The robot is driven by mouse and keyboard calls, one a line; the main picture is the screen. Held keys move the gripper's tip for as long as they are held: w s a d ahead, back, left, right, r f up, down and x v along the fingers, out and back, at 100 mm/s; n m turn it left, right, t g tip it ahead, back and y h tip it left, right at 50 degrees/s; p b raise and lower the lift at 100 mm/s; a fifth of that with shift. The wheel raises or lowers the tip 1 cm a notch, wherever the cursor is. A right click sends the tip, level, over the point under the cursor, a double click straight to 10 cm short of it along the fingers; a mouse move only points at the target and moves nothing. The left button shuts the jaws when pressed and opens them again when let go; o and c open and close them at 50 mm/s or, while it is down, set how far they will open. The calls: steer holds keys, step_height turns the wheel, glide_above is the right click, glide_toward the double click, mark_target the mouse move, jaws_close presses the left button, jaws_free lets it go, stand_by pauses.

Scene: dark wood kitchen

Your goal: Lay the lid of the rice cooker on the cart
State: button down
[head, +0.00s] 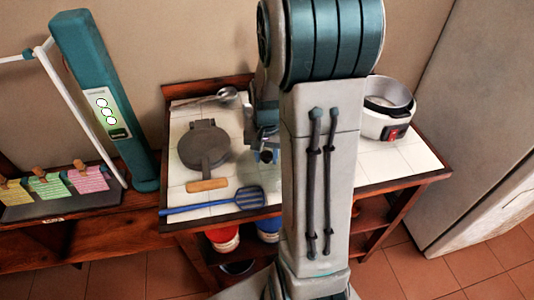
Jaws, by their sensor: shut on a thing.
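The rice cooker (388,112) is a white round pot with a dark rim and a red switch panel on its front. It stands open-topped, without its lid, at the right end of the cart (410,167), which has a white tiled top. My gripper (266,153) is low over the middle of the cart, left of the cooker, and partly hidden by my arm. Whether the lid touches the tiles cannot be told.
A dark round waffle iron (204,147) with a wooden handle lies left of my gripper. A ladle (226,96) lies behind it and a blue slotted spatula (248,198) in front. Tiles between my arm and the cooker look partly clear. Red (222,238) and blue containers stand below.

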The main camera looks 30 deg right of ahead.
mark_target(266, 156)
steer(key=c, duration=1)
jaws_free()
steer(key=shift+s+a+f, duration=0.1)
step_height(266, 156, up, 11)
steer(key=s+a+r+n+t, duration=0.2)
steer(key=s+a+n, duration=0.5)
steer(key=s+a, duration=0.4)
steer(key=shift+s+a+r+n+t, duration=0.25)
steer(key=shift+s+a+n+t, duration=0.2)
steer(key=shift+s, duration=0.35)
steer(key=shift+d, duration=0.1)
